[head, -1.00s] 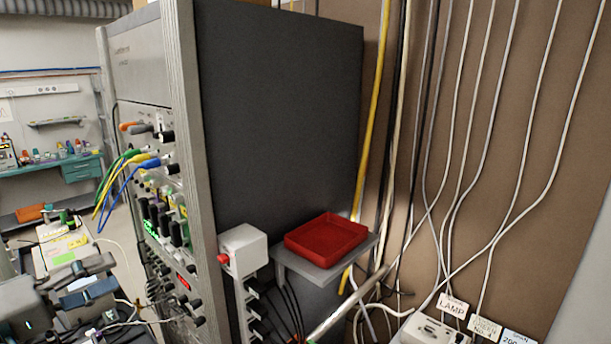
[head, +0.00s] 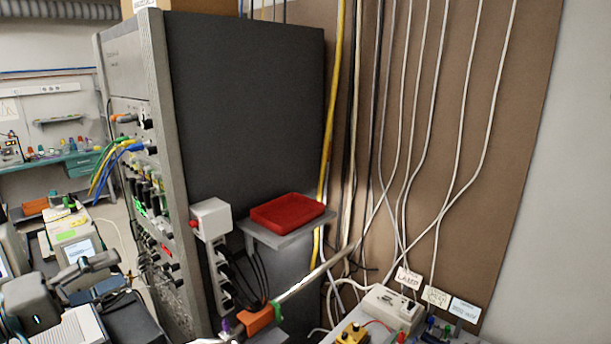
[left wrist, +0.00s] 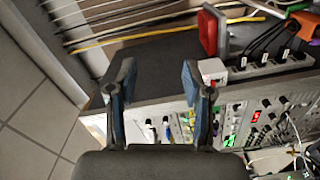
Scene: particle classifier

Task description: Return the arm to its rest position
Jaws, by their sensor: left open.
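My left gripper (head: 108,274) is at the lower left of the head view, with dark fingers and blue-grey pads. It also shows in the left wrist view (left wrist: 158,78), where its two fingers are spread apart with nothing between them. In the head view it appears in front of the tall instrument rack (head: 245,120). My right gripper is not in view.
A red tray (head: 288,212) sits on a small grey shelf (head: 262,236) at the rack's side. A white power strip (head: 212,220) is below left. Coloured cables (head: 105,165) hang from the rack front. A white box (head: 392,308) stands at lower right.

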